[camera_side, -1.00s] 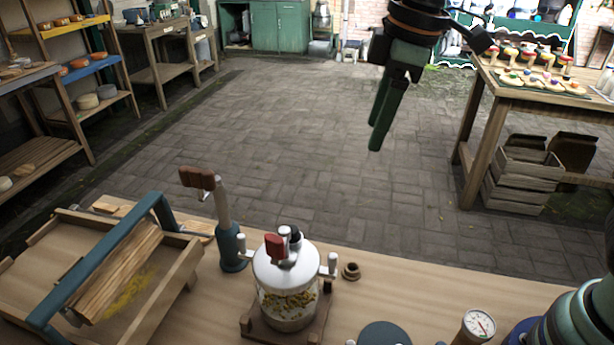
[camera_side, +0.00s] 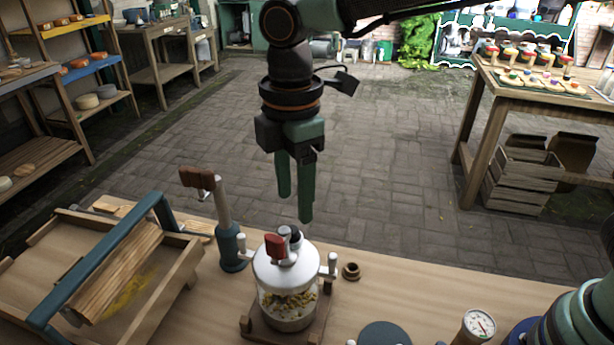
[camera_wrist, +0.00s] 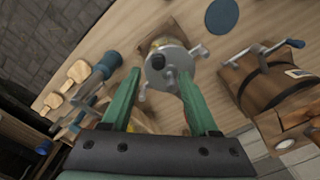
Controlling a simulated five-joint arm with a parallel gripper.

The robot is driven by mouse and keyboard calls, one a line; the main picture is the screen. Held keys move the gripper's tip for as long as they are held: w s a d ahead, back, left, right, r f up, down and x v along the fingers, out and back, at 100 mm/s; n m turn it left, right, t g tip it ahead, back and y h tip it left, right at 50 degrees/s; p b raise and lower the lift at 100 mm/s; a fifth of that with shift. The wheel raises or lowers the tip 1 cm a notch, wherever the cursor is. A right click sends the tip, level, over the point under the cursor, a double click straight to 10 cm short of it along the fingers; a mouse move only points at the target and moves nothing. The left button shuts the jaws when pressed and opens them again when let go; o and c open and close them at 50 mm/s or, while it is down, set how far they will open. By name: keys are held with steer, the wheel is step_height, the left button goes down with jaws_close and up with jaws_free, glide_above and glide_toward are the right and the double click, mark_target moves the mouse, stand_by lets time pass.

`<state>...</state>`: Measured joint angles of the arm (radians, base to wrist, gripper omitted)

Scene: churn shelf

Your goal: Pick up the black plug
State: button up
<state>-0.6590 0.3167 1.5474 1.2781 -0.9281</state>
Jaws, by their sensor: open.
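The black plug (camera_side: 295,235) sits on the white lid of the glass churn jar (camera_side: 287,287), beside a red-handled part (camera_side: 275,247). In the wrist view a dark round spot (camera_wrist: 158,62) on the pale lid appears to be the plug. My gripper (camera_side: 295,205) is open and empty, fingers pointing down, just above the jar's lid. In the wrist view its green fingers (camera_wrist: 159,76) stand apart, one on each side of the lid. Whether a fingertip touches anything cannot be told.
A dial gauge (camera_side: 479,323) and a dark disc (camera_side: 385,333) are near the front right.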

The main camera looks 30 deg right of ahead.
mark_target(293, 228)
steer(key=shift+w+a+f, duration=0.1)
steer(key=shift+a+f, duration=0.05)
steer(key=shift+f, duration=2.65)
jaws_close()
